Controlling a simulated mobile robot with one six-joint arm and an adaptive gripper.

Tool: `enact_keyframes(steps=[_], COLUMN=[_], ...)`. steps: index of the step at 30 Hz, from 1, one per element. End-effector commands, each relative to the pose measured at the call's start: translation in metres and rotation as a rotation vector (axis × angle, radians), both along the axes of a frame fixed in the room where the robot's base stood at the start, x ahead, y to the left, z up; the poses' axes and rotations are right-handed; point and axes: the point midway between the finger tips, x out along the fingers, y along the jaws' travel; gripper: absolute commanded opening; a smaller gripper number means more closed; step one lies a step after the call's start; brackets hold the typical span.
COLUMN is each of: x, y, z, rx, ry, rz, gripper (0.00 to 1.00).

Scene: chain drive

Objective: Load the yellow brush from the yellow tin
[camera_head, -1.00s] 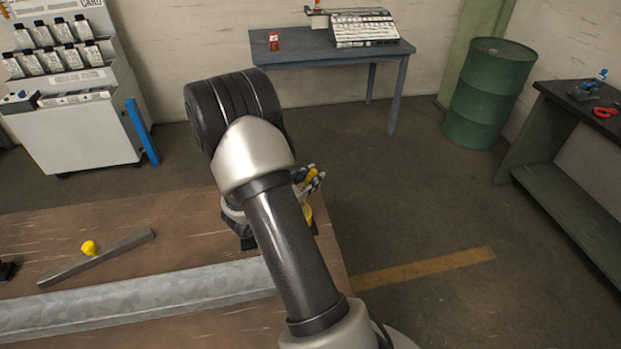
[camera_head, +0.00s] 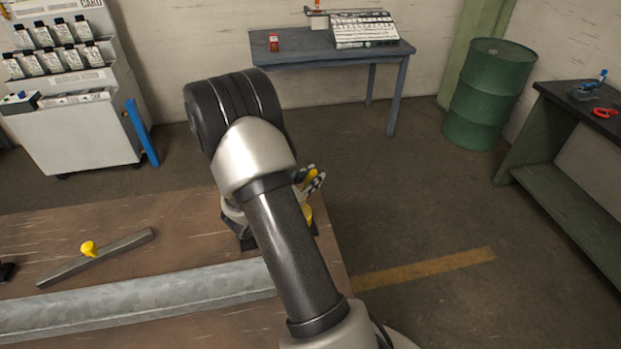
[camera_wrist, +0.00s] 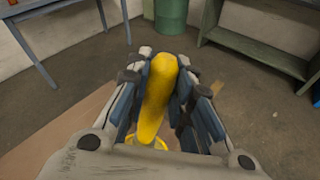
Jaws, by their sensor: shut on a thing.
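My gripper (camera_wrist: 158,95) is shut on the yellow brush (camera_wrist: 157,98), with its fingers on both sides of the yellow body. A yellow tin (camera_wrist: 153,143) shows below the brush in the wrist view, mostly hidden by the brush and my gripper. In the head view my arm covers most of this spot; a yellow bit of the brush (camera_head: 309,175) and a yellow edge of the tin (camera_head: 308,214) show at its right side. Whether the bristle end is inside the tin cannot be seen.
The brown workbench (camera_head: 170,220) bears a grey bar (camera_head: 95,258) with a yellow knob-like thing (camera_head: 89,248) by it, and a long galvanised channel (camera_head: 140,300). A green barrel (camera_head: 488,95) and a grey table (camera_head: 330,48) stand beyond. Floor right of the bench is clear.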

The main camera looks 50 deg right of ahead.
Motion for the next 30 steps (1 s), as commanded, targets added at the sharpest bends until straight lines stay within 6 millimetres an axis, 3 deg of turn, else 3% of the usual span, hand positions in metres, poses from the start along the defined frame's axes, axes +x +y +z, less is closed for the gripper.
enact_keyframes(steps=[24,30], x=[0.000,0.000], y=[0.000,0.000], z=[0.066,0.070], rx=[-0.003,-0.002], ry=[-0.001,-0.001], rz=[0.000,-0.001], gripper=[0.00,0.00])
